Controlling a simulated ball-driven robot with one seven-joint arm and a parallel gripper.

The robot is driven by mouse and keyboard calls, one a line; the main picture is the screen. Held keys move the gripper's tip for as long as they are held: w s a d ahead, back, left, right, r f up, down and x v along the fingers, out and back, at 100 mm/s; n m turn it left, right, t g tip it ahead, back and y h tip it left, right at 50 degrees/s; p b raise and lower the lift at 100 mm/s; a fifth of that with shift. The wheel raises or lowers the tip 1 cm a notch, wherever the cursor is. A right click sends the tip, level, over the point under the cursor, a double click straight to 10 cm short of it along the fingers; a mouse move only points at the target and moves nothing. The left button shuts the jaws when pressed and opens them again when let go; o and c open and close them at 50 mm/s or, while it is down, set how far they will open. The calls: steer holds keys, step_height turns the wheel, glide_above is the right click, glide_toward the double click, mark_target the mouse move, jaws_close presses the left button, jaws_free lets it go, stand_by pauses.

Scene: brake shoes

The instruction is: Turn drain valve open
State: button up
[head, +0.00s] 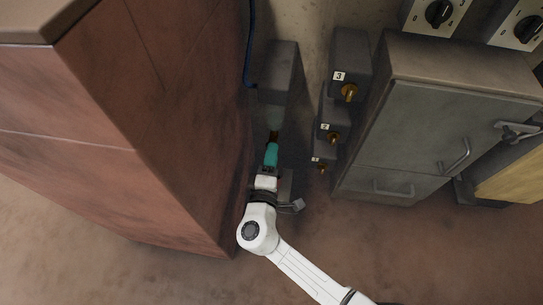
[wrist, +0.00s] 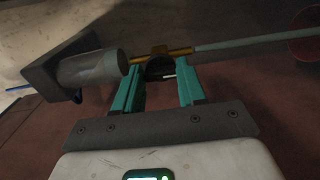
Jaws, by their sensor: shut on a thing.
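The drain valve shows as a small brass piece (head: 274,134) low on the narrow grey unit, just beyond my gripper in the head view. In the wrist view its brass bar (wrist: 174,53) lies crosswise at the fingertips, with a dark round part below it. My gripper (head: 272,145) has teal fingers, one on each side of the valve. In the wrist view my gripper (wrist: 160,75) is shut on the valve, its fingers still apart by the valve's width. The exact contact and the valve's turn angle are hard to tell.
A tall red-brown cabinet (head: 150,120) stands close on the left. Grey boxes with brass knobs (head: 349,92) and number labels stand right of my gripper. A grey cabinet (head: 430,120) is farther right. A grey cylinder (wrist: 92,68) and a thin rod (wrist: 245,43) flank the valve.

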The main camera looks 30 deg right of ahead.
steer(key=shift+f, duration=0.1)
steer(key=o, duration=1.1)
steer(key=shift+c, duration=0.2)
steer(key=p+v, duration=0.3)
steer(key=v, duration=0.7)
steer(key=shift+s+a, duration=0.2)
steer(key=shift+s, duration=0.15)
